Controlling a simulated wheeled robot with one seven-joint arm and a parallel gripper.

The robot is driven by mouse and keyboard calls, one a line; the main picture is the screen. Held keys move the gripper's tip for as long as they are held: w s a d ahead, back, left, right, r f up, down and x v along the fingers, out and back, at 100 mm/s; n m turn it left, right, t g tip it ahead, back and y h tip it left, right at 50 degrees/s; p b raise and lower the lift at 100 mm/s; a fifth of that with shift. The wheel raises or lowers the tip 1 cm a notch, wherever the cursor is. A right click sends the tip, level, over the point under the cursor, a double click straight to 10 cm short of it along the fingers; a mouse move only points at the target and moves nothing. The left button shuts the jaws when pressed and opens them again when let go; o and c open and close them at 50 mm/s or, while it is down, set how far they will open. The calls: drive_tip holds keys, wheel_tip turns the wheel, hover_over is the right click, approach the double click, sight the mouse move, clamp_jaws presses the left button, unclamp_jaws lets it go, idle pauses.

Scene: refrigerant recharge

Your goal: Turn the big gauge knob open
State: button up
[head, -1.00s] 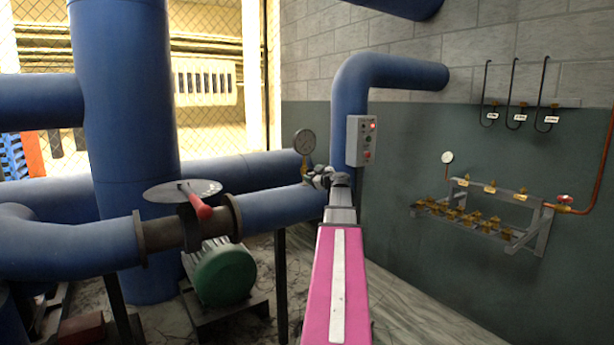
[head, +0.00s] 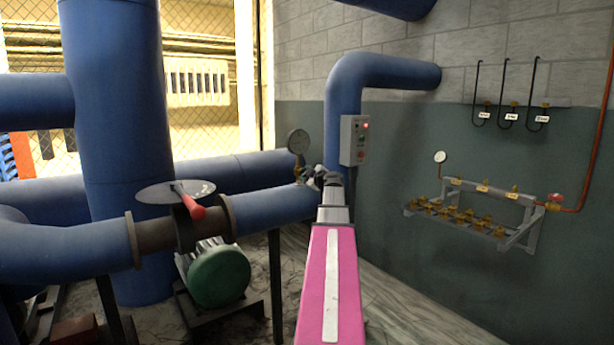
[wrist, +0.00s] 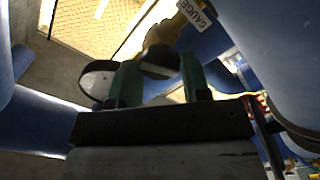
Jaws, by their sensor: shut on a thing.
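My gripper (head: 311,177) is at that fitting, just below and right of the dial. In the wrist view the two green fingers of my gripper (wrist: 160,80) are on either side of a dark rounded knob (wrist: 160,60), next to brass metal (wrist: 165,34). A white label reading GAUGE (wrist: 192,12) hangs above it. The gripper is shut on the knob; its exact turn angle cannot be told.
A grey control box (head: 354,140) is on the blue upright pipe close to the right of my gripper. A red-handled valve (head: 192,209) and green motor (head: 219,275) are at left. A brass manifold rack (head: 470,212) is on the right wall.

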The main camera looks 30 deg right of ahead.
drive_tip(key=shift+s, duration=0.1)
drive_tip(key=n, duration=0.4)
drive_tip(key=shift+f+n, duration=0.1)
drive_tip(key=shift+n, duration=0.2)
drive_tip(key=o, duration=0.9)
drive_tip(key=shift+s, duration=0.1)
drive_tip(key=s, duration=0.6)
drive_tip(key=shift+s+d, duration=0.3)
drive_tip(key=shift+s, duration=0.05)
